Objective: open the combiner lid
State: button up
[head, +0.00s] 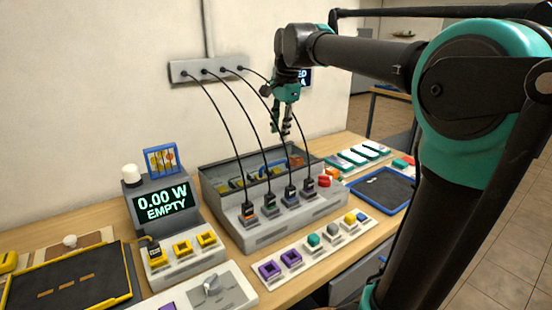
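The combiner looks to be the grey box (295,227) in the middle of the table. Several black cables run from a wall plate down to plugs (270,208) along its front ledge. Its rear part has dark, glassy panels (225,173), with blue and yellow pieces showing behind them. I cannot tell the lid's exact angle. A red knob (323,181) sits at the box's right end. My gripper (281,132) hangs above the rear of the box, pointing down. Its fingers look apart, with nothing visible between them. It appears clear of the box.
The cables from the wall plate (208,70) hang close to my gripper. A display unit reading 0.00 W EMPTY (163,201) stands to the left. A strip of coloured blocks (312,247) lies in front. A blue-rimmed tray (380,190) is at the right.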

aim_at(275, 163)
jog(key=f, duration=0.3)
jog(key=w+a+f, duration=0.1)
jog(key=f, duration=0.7)
jog(key=shift+w+a, duration=0.15)
jog(key=shift+w, duration=0.25)
grip_shut()
